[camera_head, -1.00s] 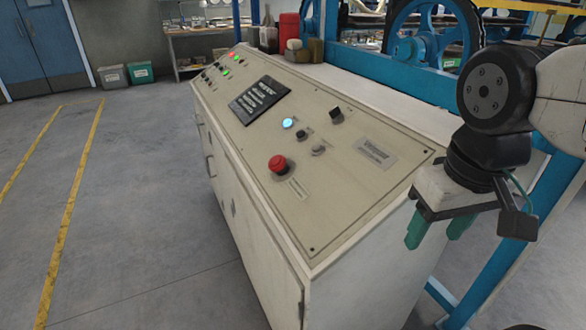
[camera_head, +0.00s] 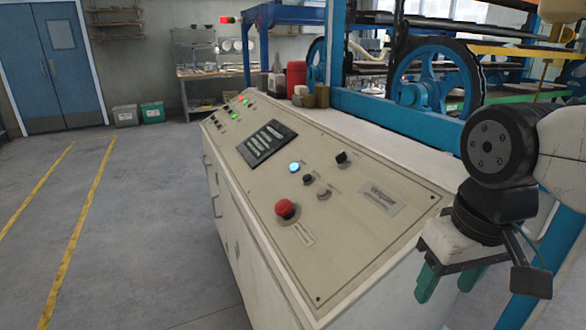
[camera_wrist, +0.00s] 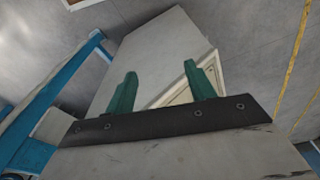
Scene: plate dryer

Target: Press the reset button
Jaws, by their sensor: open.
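A sloped beige control panel (camera_head: 345,240) tops a cabinet in the middle of the head view. It carries a red mushroom button (camera_head: 285,208), a lit blue-white button (camera_head: 294,167), a small black button (camera_head: 308,179), a grey knob (camera_head: 324,193) and a black selector switch (camera_head: 342,157). I cannot read which one is the reset button. My gripper (camera_head: 447,284) has green fingers, open and empty, pointing down to the right of the panel's near end, apart from all buttons. In the wrist view the fingers (camera_wrist: 160,78) are apart, with part of the cabinet (camera_wrist: 158,50) beyond them.
A dark label plate (camera_head: 266,143) and small red and green lights (camera_head: 240,108) lie farther along the panel. Blue machine framing with a wheel (camera_head: 424,85) stands behind the cabinet. Open grey floor with yellow lines (camera_head: 80,225) lies to the left.

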